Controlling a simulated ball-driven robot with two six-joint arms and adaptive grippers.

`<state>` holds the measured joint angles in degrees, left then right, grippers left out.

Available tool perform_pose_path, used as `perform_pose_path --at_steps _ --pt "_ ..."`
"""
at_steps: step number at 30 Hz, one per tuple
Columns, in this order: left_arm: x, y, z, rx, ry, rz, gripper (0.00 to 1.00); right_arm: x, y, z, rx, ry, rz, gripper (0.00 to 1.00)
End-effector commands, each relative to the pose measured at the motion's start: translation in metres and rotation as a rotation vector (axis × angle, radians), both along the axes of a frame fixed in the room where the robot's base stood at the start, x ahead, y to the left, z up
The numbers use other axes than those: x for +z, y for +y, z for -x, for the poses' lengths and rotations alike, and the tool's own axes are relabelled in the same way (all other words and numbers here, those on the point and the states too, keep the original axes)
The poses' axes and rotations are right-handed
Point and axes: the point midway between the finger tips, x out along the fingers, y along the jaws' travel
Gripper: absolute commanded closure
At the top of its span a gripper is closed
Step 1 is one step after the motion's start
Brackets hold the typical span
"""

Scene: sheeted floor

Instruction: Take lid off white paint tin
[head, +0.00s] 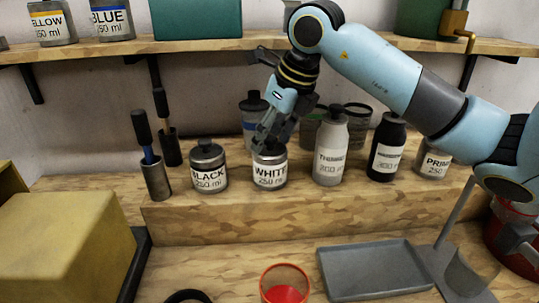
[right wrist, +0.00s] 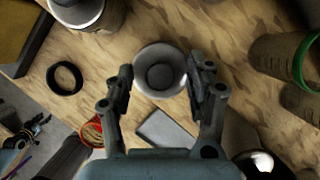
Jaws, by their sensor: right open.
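The white paint tin (head: 269,177), a small metal tin labelled WHITE 250 ml, stands upright on the raised wooden step. My right gripper (head: 268,138) comes down over its top from above and hides part of the lid in the head view. In the right wrist view the round pale lid (right wrist: 147,83) with its dark knob (right wrist: 160,76) shows between the fingertips. The right gripper (right wrist: 163,80) is open, one finger on each side of the lid. I cannot tell whether the fingers touch it. My left gripper is not in view.
The black paint tin (head: 209,177) stands to the left and the thinner bottle (head: 330,155) close to the right. A dark bottle (head: 386,150) and the primer tin (head: 432,165) follow. A grey tray (head: 375,270) and a red-filled cup (head: 285,285) stand in front, below the step.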

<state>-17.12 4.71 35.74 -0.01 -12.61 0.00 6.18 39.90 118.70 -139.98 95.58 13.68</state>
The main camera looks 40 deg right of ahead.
Motion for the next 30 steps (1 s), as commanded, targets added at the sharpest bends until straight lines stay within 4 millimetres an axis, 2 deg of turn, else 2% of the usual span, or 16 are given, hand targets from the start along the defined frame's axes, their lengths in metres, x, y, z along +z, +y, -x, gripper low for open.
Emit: perform_pose_path --at_steps 5,16,30 --pt "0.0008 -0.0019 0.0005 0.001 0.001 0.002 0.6 0.0009 -0.0002 -0.0002 0.0 0.0 0.0 0.45" --pt "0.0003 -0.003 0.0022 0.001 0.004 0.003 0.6 0.0009 0.0 -0.0001 0.0 0.0 -0.001 0.92" --pt "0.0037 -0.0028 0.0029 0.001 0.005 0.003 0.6 0.0073 -0.0035 -0.0022 0.001 -0.001 0.0 0.93"
